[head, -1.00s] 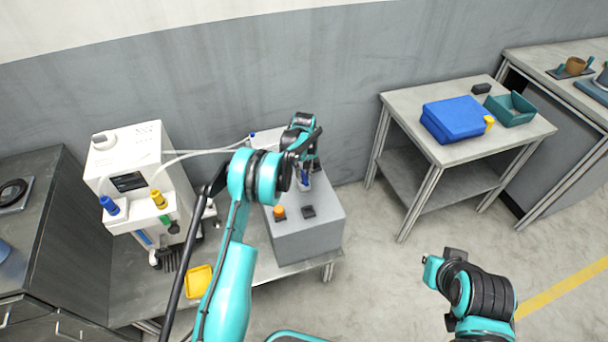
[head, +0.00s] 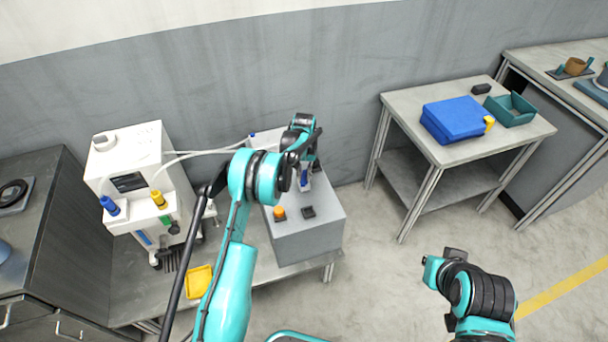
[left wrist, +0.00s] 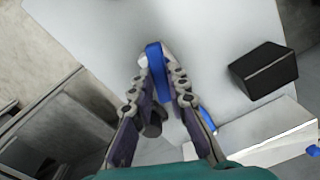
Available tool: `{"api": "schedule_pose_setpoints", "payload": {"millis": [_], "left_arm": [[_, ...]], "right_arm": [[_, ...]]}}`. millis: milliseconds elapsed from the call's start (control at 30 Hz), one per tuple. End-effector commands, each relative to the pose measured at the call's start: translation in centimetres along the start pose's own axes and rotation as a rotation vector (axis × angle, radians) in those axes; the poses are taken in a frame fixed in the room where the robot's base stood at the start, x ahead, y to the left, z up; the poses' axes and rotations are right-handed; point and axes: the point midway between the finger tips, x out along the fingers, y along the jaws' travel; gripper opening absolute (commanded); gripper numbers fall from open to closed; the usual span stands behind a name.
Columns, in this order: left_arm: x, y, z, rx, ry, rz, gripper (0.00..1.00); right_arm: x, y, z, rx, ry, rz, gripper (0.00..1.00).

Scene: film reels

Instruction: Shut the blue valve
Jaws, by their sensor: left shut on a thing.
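The blue valve (head: 305,179) stands on top of a grey box-shaped unit and is partly hidden by my left gripper in the head view. In the left wrist view its blue handle (left wrist: 156,62) is upright between my fingertips. My left gripper (head: 304,165) is above the unit, its fingers shut on the blue handle, also seen in the left wrist view (left wrist: 160,75). My right gripper (head: 437,266) is far from the valve, low at the right over the floor; its fingers cannot be made out.
The grey unit (head: 300,238) also carries an orange knob (head: 279,212) and a black block (head: 308,211). A white machine (head: 130,165) with blue and yellow fittings stands left, near a yellow tray (head: 199,281). A side table (head: 405,105) holds a blue case (head: 455,118).

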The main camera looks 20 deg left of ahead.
Motion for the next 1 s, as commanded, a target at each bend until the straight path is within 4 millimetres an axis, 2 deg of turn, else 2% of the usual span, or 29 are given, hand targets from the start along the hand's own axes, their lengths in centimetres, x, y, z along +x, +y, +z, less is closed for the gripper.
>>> {"api": "schedule_pose_setpoints", "payload": {"millis": [1000], "left_arm": [[0.02,0.0,0.0,0.929,0.0,0.0,0.0]], "right_arm": [[-0.19,0.0,-0.14,0.0,0.0,0.0,0.0]]}}
